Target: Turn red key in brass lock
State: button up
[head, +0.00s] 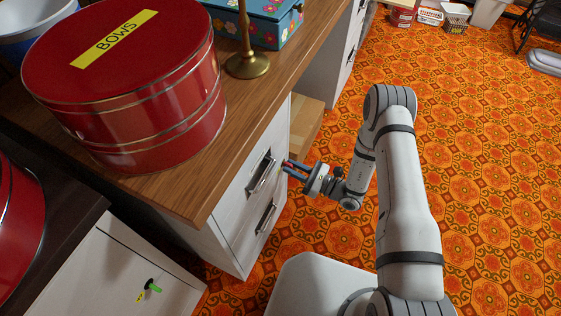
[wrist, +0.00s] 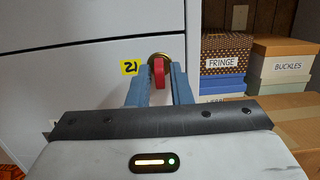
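The red key (wrist: 159,73) stands in the round brass lock (wrist: 160,57) on a white drawer front, beside a yellow tag marked 21 (wrist: 129,67). My gripper (wrist: 160,78) has its two blue-grey fingers on either side of the key, with narrow gaps visible between each finger and the key. It looks open around the key, not clamped on it. In the head view my gripper (head: 287,166) reaches the white drawer unit at the right of the upper handle (head: 262,171). The lock is hidden there by the fingers.
A red BOWS tin (head: 125,85) and a brass stand (head: 247,64) are on the wooden top (head: 190,190). A green key (head: 153,286) is in another white cabinet at lower left. Boxes (wrist: 226,54) stand right of the drawer.

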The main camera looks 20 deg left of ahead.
grip_shut()
jog(key=shift+s+m+t, duration=0.15)
jog(key=shift+m+t, duration=0.35)
jog(key=shift+m, duration=1.3)
jog(key=shift+s+a+m+t+h+p, duration=0.1)
jog(key=shift+m+t+h+p, duration=0.3)
jog(key=shift+m, duration=1.3)
jog(key=shift+r+m+p, duration=0.1)
jog(key=shift+m+p, duration=0.3)
jog(key=shift+m, duration=1.3)
